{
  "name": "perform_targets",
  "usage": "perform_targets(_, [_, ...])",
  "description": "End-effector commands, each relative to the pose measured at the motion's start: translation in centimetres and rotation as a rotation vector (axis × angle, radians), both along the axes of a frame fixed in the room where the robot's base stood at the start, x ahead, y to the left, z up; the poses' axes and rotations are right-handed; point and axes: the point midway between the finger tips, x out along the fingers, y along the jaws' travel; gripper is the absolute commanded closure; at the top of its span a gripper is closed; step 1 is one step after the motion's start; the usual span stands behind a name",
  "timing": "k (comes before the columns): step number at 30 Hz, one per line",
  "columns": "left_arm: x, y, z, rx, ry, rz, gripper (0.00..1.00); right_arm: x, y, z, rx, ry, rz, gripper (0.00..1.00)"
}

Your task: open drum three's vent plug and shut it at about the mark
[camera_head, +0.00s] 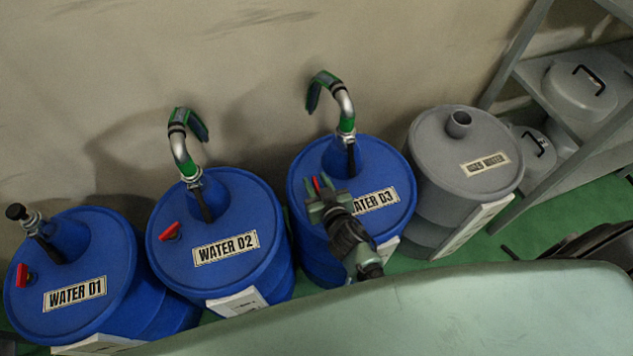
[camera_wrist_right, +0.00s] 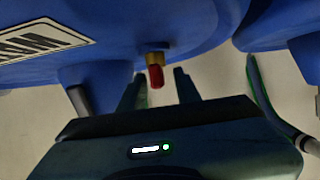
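Drum three (camera_head: 395,168), a blue drum labelled WATER D3, stands third from the left in the head view. Its label is partly hidden behind my right gripper (camera_head: 322,196). The red vent plug (camera_head: 316,184) shows at the gripper's fingertips on the drum's lid. In the right wrist view the red plug (camera_wrist_right: 156,76) sits on a brass collar (camera_wrist_right: 155,57). My right gripper (camera_wrist_right: 158,88) is open there, with one finger on each side of the plug and a gap to both. I cannot see a mark. My left gripper is not in view.
Blue drums WATER D1 (camera_head: 105,262) and WATER D2 (camera_head: 240,205) stand to the left, each with a red plug. A curved pipe (camera_head: 345,108) rises from drum three's back. A grey drum (camera_head: 435,145) stands close on the right, beside a grey shelf (camera_head: 560,95).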

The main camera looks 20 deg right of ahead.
Motion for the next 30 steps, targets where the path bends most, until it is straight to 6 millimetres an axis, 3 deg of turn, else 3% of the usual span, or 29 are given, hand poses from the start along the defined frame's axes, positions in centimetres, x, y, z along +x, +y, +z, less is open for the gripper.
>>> perform_targets(1, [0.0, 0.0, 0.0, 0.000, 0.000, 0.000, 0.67, 0.0, 0.0, 0.0, 0.000, 0.000, 0.000, 0.73])
perform_targets(4, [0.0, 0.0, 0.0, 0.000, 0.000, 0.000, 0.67, 0.0, 0.0, 0.0, 0.000, 0.000, 0.000, 1.00])
perform_targets(16, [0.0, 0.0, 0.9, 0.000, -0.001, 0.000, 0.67, 0.0, -0.1, 0.3, -0.002, 0.000, 0.034, 1.00])
perform_targets(30, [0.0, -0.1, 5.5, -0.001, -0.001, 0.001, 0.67, 0.0, -0.3, 0.4, -0.011, 0.004, 0.368, 1.00])
